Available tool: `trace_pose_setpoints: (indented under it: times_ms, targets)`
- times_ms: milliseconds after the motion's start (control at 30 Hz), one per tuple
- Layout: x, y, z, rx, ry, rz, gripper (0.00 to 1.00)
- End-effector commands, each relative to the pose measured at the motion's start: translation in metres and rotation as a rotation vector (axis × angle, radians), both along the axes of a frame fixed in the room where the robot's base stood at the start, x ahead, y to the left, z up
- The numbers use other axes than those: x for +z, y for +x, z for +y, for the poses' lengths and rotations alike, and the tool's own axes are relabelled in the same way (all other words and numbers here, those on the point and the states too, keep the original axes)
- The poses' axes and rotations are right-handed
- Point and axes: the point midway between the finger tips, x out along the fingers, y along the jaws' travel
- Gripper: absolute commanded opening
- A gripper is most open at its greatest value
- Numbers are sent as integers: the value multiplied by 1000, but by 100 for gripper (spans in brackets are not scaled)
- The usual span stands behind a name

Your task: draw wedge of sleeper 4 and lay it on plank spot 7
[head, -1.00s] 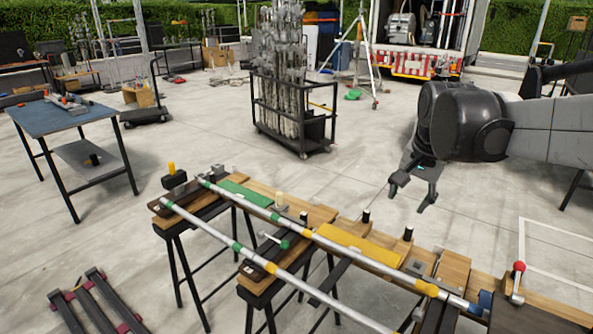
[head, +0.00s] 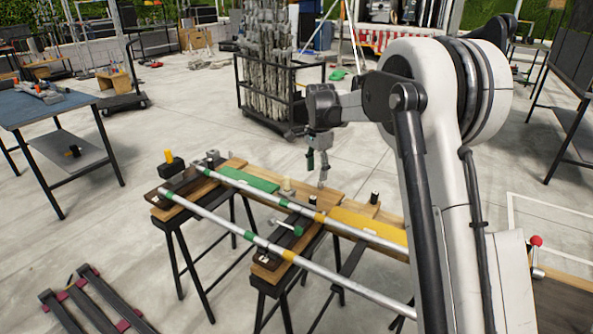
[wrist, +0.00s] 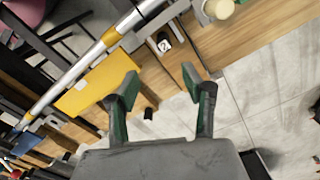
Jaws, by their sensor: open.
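My gripper (head: 318,168) is open and empty, above the far edge of the wooden plank (head: 330,198), near its middle. In the wrist view its green-padded fingers (wrist: 164,95) are spread, with plank and floor showing beyond. A dark peg with a "2" label (wrist: 163,43) lies between and ahead of the fingertips. Another black peg (wrist: 148,113) shows low between the fingers. A cream peg (head: 287,186) and a black peg (head: 374,199) stand on the plank. I cannot tell which piece is sleeper 4's wedge or which place is spot 7.
Two silver rails (head: 226,235) with coloured bands cross the trestles. A green plate (head: 250,178) and a yellow plate (head: 365,225) lie by the far rail. A red-knobbed lever (head: 536,242) is at right. A caged cart (head: 268,95) stands behind; floor between is open.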

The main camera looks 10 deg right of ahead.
Motion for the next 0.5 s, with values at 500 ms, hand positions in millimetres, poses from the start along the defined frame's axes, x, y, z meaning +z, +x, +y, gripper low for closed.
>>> trace_pose_setpoints:
  times_ms: [500]
  targets:
    - [-56,6,0,-23,0,11,44]
